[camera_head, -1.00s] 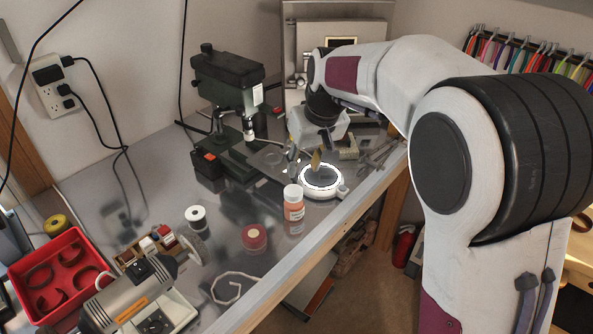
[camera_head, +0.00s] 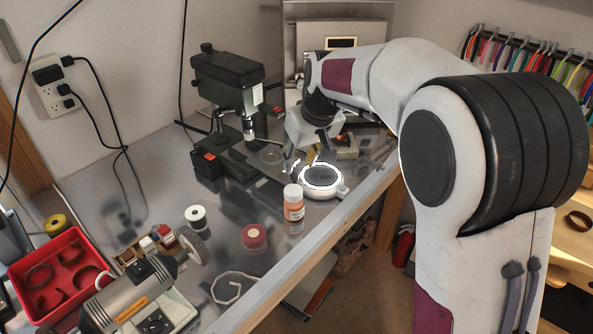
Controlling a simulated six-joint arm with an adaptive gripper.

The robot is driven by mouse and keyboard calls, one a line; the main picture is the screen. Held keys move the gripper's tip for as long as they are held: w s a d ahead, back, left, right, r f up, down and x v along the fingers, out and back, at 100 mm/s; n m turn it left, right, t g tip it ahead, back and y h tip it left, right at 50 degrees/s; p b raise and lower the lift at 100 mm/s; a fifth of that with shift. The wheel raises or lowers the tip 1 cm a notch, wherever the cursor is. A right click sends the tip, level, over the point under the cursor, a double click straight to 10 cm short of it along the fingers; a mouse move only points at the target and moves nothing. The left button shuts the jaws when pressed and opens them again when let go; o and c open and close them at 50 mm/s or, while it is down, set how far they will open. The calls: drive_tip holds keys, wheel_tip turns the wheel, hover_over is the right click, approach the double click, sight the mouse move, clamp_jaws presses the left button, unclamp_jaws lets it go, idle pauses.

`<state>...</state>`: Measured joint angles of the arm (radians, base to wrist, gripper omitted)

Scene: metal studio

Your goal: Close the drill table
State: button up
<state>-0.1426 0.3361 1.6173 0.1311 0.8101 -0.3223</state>
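The green drill press (camera_head: 228,78) stands at the back of the bench, upright, with its chuck pointing down. A flat grey plate (camera_head: 270,156), which looks like the drill table, sticks out to the right of its base, below the chuck. My gripper (camera_head: 307,160) reaches down from the upper right, just right of this plate. Its two fingers look spread apart with nothing seen between them. Whether a finger touches the plate cannot be told. The gripper body partly hides the area behind it.
A white round device with a glowing ring (camera_head: 320,180) lies just below the gripper. A small metal block (camera_head: 346,146) and tools lie right of the gripper. The bench's middle left is fairly clear.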

sight(295, 175)
drive_tip(key=shift+x, duration=2.7)
clamp_jaws()
